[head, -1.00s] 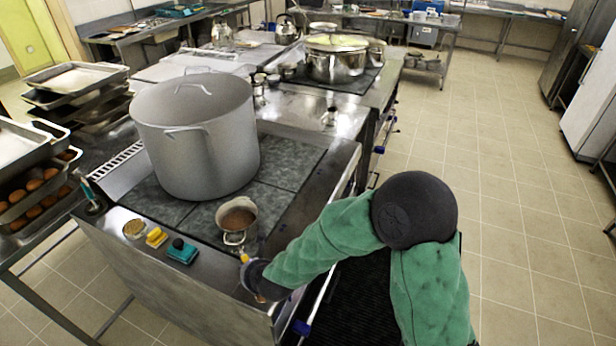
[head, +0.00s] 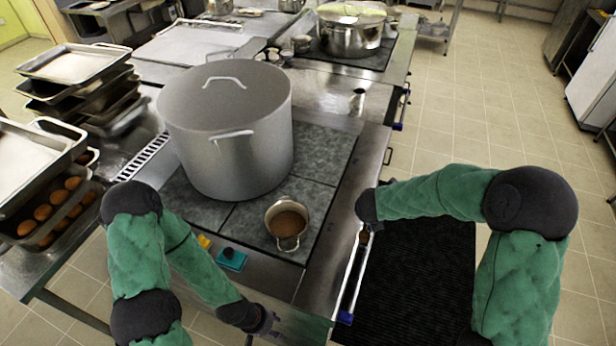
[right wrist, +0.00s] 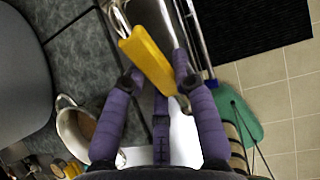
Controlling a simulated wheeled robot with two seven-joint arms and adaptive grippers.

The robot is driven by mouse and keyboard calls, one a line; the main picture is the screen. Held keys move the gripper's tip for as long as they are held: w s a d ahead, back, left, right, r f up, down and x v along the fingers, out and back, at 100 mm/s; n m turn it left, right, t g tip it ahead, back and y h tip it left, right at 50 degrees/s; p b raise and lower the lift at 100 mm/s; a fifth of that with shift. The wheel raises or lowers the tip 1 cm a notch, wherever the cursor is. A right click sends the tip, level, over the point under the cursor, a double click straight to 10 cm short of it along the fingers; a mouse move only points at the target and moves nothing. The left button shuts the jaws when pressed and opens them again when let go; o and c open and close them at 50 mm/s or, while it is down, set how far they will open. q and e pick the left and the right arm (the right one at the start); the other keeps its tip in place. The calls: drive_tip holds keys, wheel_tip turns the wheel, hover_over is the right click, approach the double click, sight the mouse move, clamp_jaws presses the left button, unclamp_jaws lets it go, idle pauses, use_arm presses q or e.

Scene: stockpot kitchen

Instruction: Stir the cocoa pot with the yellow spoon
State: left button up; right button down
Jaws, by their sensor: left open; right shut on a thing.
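The cocoa pot (head: 287,241) is a small metal pot with brown liquid in it. It stands on the dark stove top, and it shows at the left of the right wrist view (right wrist: 68,127). My right gripper (head: 366,222) is right of the pot, at the counter's edge. In the right wrist view my right gripper (right wrist: 160,82) is shut on the yellow spoon (right wrist: 146,58), whose yellow handle lies aslant between the fingers. The spoon's far end is unclear. My left gripper (head: 264,325) is open, low in front of the counter; its fingers are small and partly dark.
A large grey stockpot (head: 228,135) stands behind the cocoa pot. A teal sponge (head: 231,260) lies on the front ledge, with a yellow block (head: 205,242) partly behind my left arm. Trays with brown eggs (head: 43,212) stand left.

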drive_tip(key=w+r+m+g+p, duration=0.2)
drive_tip(key=w+r+p, duration=0.1)
drive_tip(key=w+p, duration=0.2)
drive_tip(key=w+a+m+g+y+p, duration=0.1)
drive_tip(key=a+m+g+p, duration=0.3)
drive_tip(key=a+p, duration=1.3)
drive_tip(key=shift+w+a+f+m+y+p, duration=0.4)
drive_tip(key=shift+w+a+m, duration=0.3)
drive_tip(key=shift+m, duration=0.1)
drive_tip(key=shift+d+r, duration=0.1)
